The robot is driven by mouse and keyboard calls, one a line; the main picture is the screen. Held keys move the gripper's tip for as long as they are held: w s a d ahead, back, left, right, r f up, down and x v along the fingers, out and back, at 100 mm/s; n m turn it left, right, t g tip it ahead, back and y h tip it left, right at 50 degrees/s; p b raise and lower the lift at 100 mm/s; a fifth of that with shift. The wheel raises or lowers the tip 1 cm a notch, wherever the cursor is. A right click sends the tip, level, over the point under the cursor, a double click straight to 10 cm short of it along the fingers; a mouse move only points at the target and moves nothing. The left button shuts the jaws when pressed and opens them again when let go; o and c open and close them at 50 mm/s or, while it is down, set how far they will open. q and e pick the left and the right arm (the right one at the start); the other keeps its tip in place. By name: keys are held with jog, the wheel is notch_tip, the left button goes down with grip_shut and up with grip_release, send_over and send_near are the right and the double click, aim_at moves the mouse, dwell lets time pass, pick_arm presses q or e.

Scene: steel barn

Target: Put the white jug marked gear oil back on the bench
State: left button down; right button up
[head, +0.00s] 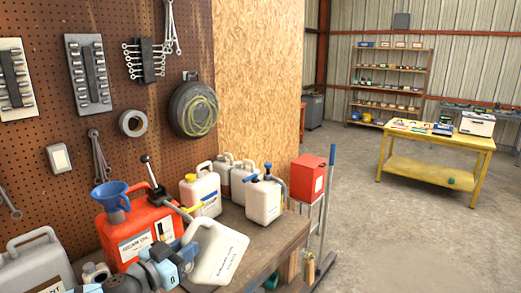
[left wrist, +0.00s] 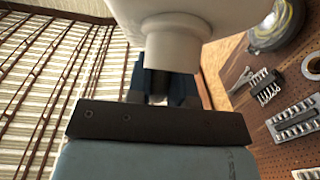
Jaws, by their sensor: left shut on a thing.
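A white jug (head: 222,256) with a dark-lettered label, too small to read surely, is tilted at the front edge of the bench (head: 262,245). My left gripper (head: 187,256) is at its left side, shut on it. In the left wrist view the white jug (left wrist: 172,48) fills the top, and its narrower part runs down between the fingers of my left gripper (left wrist: 160,90). Whether the jug touches the bench is not clear. My right gripper is not in view.
A red jug (head: 128,246) with a blue funnel (head: 110,194) stands behind my left gripper. A grey jug (head: 38,265) is at the left. White jugs (head: 203,190) (head: 264,200) stand further back. A red box (head: 308,177) is beyond the bench end. Bench top shows bare right of the tilted jug.

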pick_arm(q)
jog(key=s+a+f+n+t+y, duration=0.3)
jog(key=s+a+f+n+y, duration=0.4)
jog(key=s+f+y, duration=0.3)
jog(key=s, duration=0.2)
jog(key=shift+s, duration=0.35)
